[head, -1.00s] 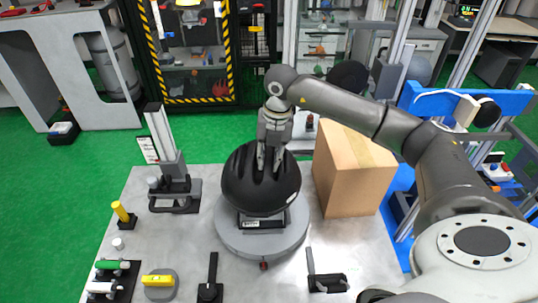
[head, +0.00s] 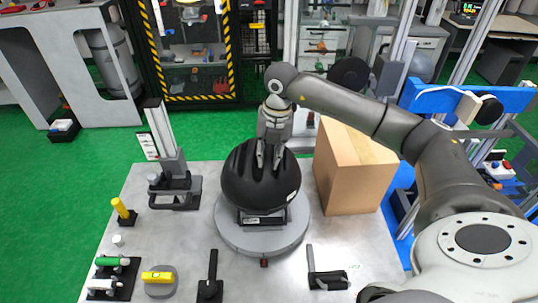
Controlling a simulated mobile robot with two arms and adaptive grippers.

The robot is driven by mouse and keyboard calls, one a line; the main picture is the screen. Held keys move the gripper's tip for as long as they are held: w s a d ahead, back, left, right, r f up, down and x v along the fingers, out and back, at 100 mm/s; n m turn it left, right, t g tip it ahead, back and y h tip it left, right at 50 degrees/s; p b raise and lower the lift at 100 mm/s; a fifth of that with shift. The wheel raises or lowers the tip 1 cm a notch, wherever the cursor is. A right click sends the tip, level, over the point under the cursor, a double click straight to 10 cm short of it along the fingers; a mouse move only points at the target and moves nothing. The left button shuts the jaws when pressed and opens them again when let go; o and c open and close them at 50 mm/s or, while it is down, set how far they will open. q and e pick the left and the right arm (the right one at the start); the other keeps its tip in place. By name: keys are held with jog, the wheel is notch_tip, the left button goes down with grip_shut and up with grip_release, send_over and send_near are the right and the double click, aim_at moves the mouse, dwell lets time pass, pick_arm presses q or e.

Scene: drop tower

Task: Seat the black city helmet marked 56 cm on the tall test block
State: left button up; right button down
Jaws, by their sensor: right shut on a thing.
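The black helmet (head: 261,187) sits over the middle of a round grey base (head: 230,235) on the metal table. A black foot with a small white label (head: 265,220) shows under the helmet's front edge. The test block itself is hidden by the helmet, so I cannot tell how fully the helmet rests on it. No 56 cm mark can be read. My right gripper (head: 268,160) points down at the helmet's upper rear, with its fingers at the vents, shut on the helmet. My left gripper is not in view.
A cardboard box (head: 350,170) stands close right of the base, under my right arm. A grey upright post on a black stand (head: 172,170) is at the left. A yellow-topped piece (head: 123,210), green and white handled tools and black clamps (head: 210,285) line the left and front.

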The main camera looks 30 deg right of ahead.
jog(key=c, duration=1.2)
grip_release()
jog(key=shift+f, duration=0.1)
jog(key=c, duration=0.4)
jog(key=shift+o, duration=0.2)
jog(key=shift+r+p, duration=0.75)
jog(key=shift+r, duration=0.4)
